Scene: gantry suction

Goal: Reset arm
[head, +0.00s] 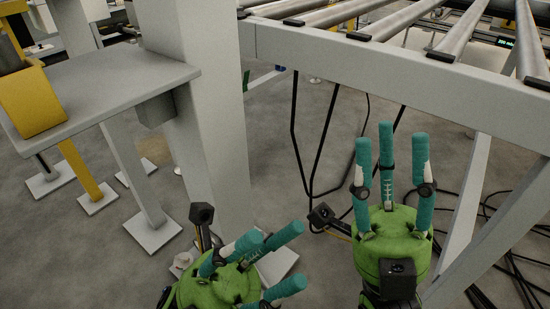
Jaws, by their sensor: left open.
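My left gripper (275,253) is at the bottom centre of the head view, with a green body and teal fingers. Its fingers are spread apart and point up and to the right, with nothing between them. My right gripper (390,158) is further right, with its teal fingers extended upward and apart. It is open and empty, below and in front of the roller conveyor frame (400,58). Neither gripper visibly touches anything. The lower parts of both arms are cut off by the bottom edge.
A white post (205,120) rises left of centre, with a grey shelf (110,85) holding a yellow bin (32,102). Metal rollers (402,20) lie across the top right. Black cables (328,140) hang below the frame, and others lie on the floor at right.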

